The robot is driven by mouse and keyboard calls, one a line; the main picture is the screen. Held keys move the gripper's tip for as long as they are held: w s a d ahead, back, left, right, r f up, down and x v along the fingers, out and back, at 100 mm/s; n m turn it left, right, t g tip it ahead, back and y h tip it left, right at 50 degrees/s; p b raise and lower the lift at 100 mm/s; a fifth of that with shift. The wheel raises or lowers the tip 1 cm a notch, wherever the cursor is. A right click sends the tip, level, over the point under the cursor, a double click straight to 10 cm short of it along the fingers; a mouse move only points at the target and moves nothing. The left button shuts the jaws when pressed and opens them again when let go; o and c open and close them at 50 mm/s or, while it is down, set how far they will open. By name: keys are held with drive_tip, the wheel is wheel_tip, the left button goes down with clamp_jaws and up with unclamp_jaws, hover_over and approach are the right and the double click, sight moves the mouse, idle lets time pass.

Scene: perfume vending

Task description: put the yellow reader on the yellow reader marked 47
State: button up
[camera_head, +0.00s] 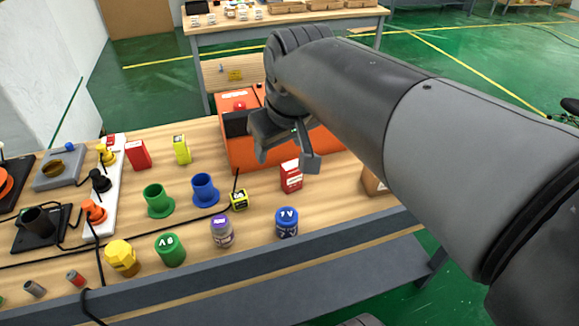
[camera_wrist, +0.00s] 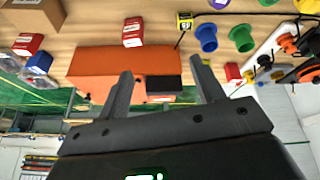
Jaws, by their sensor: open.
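A small yellow block (camera_head: 239,199) with a dark marked face and a black cable lies on the wooden table, right of the blue cup. It also shows at the top of the wrist view (camera_wrist: 185,20); its marking is too small to read surely. A taller yellow box (camera_head: 181,149) stands farther back, beside a red box. I cannot tell which of these is marked 47. My gripper (camera_head: 286,156) is open and empty, over the front of the orange box and apart from both yellow things. Its two spread fingers also show in the wrist view (camera_wrist: 162,70).
The orange box (camera_head: 240,150) stands under my gripper. A red-and-white box (camera_head: 291,176) stands in front of it. A blue cup (camera_head: 204,190) and green cup (camera_head: 158,201) stand left of the yellow block. Several lidded jars line the front edge. Black cables cross the left side.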

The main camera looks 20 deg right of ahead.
drive_tip(key=s+d+f+m, duration=0.1)
drive_tip(key=s+f+m, duration=0.2)
drive_tip(key=s+f, duration=0.3)
drive_tip(key=shift+s+d+t, duration=0.4)
drive_tip(key=shift+s, duration=0.75)
